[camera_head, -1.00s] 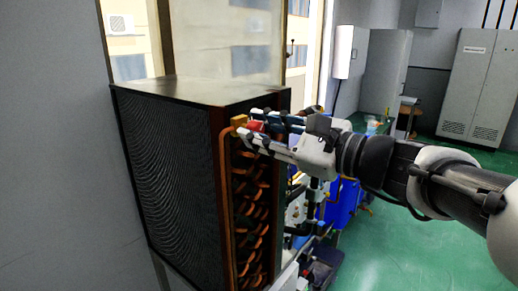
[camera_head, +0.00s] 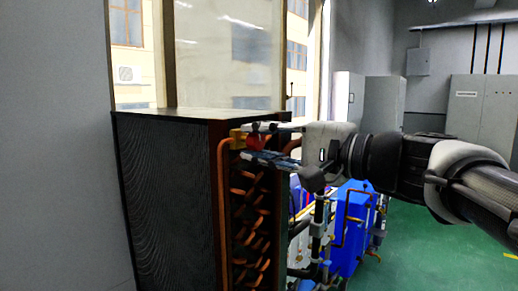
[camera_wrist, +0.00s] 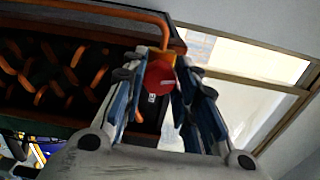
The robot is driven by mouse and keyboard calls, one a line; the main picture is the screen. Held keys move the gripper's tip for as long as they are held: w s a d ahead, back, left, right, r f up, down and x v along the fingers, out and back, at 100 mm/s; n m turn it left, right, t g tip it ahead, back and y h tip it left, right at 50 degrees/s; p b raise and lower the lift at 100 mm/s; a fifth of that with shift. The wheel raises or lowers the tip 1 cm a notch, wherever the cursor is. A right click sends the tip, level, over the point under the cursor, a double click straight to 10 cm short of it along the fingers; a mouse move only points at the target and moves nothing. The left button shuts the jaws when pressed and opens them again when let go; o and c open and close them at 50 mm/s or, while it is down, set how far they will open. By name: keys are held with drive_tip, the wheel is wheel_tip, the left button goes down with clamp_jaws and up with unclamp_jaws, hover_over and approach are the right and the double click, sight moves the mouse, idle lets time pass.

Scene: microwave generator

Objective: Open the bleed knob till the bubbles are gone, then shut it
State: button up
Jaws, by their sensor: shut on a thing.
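The red bleed knob (camera_wrist: 158,76) sits beside a brass-coloured fitting (camera_head: 237,138) at the top of the coil unit's copper pipes. My gripper (camera_head: 254,146) reaches in from the right, and its fingers are closed on the red knob. In the wrist view, the blue and black fingers lie on both sides of the knob, whose red face shows between them. The head view shows only part of the knob behind the fingers. No bubbles can be made out in either view.
The dark coil unit (camera_head: 165,185) stands by the wall and window, with bent copper pipes (camera_head: 245,215) on its right face, just below my gripper. Blue equipment (camera_head: 350,225) with piping stands behind and below my arm. Grey cabinets (camera_head: 480,110) stand far right. Green floor is clear at lower right.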

drive_tip(key=shift+n, duration=1.2)
drive_tip(key=o, duration=1)
drive_tip(key=shift+o, duration=0.2)
